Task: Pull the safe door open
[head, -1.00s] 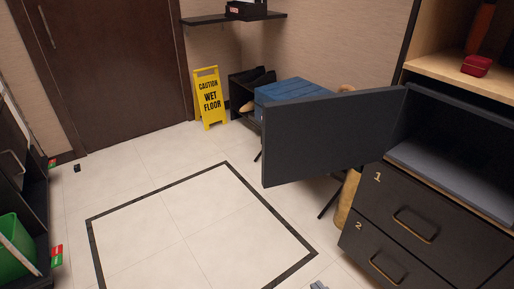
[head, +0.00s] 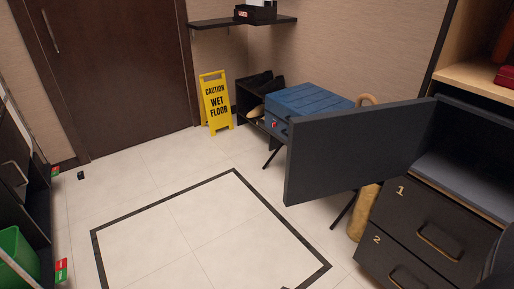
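The safe door (head: 358,155) is a flat dark grey panel at the right of the head view. It stands swung wide open, out from the dark cabinet. Its hinge side is at the opening on the right, and its free edge points left into the room. Behind it the dark compartment (head: 462,180) is open, and the visible part of its grey floor is bare. Neither gripper can be made out, and nothing is seen touching the door. A dark shape cut off at the lower right edge is unclear.
Below the compartment are closed drawers marked 1 (head: 425,225) and 2 (head: 392,262). A blue case (head: 310,103) on a stand is behind the door. A yellow wet floor sign (head: 215,101) stands farther back. The tiled floor (head: 205,220) in the middle is clear.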

